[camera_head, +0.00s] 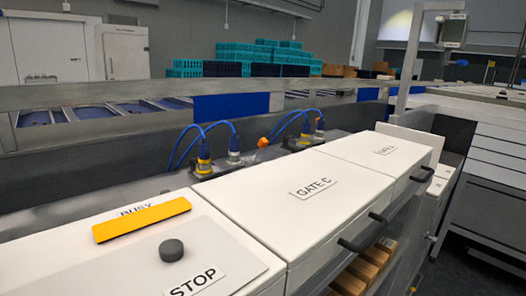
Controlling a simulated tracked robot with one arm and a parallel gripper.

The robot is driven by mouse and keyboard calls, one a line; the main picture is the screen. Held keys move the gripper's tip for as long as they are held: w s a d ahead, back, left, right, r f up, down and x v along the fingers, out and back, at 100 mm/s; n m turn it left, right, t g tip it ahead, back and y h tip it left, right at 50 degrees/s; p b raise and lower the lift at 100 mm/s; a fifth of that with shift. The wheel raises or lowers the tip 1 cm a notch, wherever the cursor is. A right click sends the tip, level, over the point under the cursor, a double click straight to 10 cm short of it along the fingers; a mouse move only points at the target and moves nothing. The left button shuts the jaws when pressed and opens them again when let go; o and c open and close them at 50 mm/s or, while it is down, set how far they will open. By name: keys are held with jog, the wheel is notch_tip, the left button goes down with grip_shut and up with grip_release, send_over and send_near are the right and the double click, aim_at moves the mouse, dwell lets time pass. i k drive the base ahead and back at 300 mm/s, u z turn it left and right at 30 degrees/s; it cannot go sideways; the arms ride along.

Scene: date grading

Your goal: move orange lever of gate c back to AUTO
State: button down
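The white cover labelled GATE C (275,205) lies in the middle of the view, with a dark handle (366,232) on its front edge. Behind its far edge is a small orange tip (262,142) beside metal fittings; it looks like a lever end, but it is too small to tell its setting. No AUTO marking is readable. Two valve units with blue hoses stand there, the left one (203,160) with a yellow collar and the right one (305,142) further along. My gripper does not show in this view.
A white panel in front carries a yellow-orange bar (141,219) near the word BUSY, a dark round knob (171,250) and a STOP label (198,280). A second white cover (375,150) lies beyond gate C. A metal rail (120,95) runs behind the valves.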

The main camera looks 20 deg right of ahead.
aim_at(263, 142)
jog(key=z, duration=2.5)
jog(key=i, duration=1.75)
jog(key=u, duration=3.05)
